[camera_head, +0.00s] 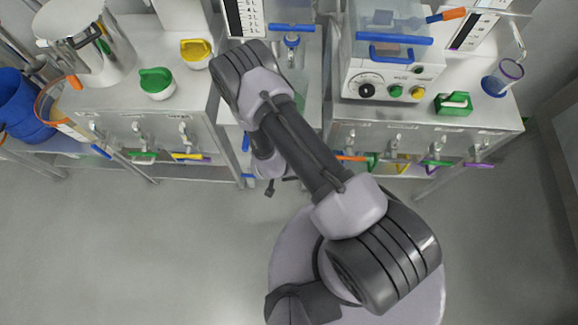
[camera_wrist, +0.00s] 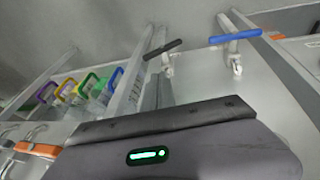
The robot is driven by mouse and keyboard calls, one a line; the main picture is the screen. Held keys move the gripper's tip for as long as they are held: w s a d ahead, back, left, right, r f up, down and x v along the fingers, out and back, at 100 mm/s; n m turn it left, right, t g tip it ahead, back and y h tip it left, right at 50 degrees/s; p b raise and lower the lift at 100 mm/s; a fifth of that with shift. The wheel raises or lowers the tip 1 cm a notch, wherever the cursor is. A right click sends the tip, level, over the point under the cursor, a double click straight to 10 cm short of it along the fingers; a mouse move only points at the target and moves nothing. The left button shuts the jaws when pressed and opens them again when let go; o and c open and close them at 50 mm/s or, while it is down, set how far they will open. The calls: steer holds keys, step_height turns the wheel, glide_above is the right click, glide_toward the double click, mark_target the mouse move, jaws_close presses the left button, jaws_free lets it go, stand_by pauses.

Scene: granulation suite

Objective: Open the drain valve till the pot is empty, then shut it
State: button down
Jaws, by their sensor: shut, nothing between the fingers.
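In the wrist view, a blue bar handle (camera_wrist: 235,36) and a dark bar handle (camera_wrist: 172,46) sit on pale stems at the bench front. Which one is the drain valve, I cannot tell. In the head view, a clear vessel (camera_head: 291,47) with a blue bar stands at the centre bench beside a level scale. I cannot tell whether it is the pot, nor see its liquid level. My gripper (camera_head: 271,187) is low in front of this bench, mostly hidden by my arm. Its fingers (camera_wrist: 157,90) look shut and empty, below the dark handle and apart from the blue one.
A control box (camera_head: 388,85) with knobs stands on the right bench. A steel pot (camera_head: 88,45), a green-lidded tub (camera_head: 156,83) and a yellow-lidded tub (camera_head: 195,53) are on the left bench. Coloured valve handles line both bench fronts. The front floor at left is clear.

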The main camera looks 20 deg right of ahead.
steer(key=s+d+b+x, duration=0.1)
steer(key=b+x, duration=0.3)
steer(key=x, duration=0.7)
steer(key=shift+s+b, duration=0.25)
steer(key=shift+b, duration=0.15)
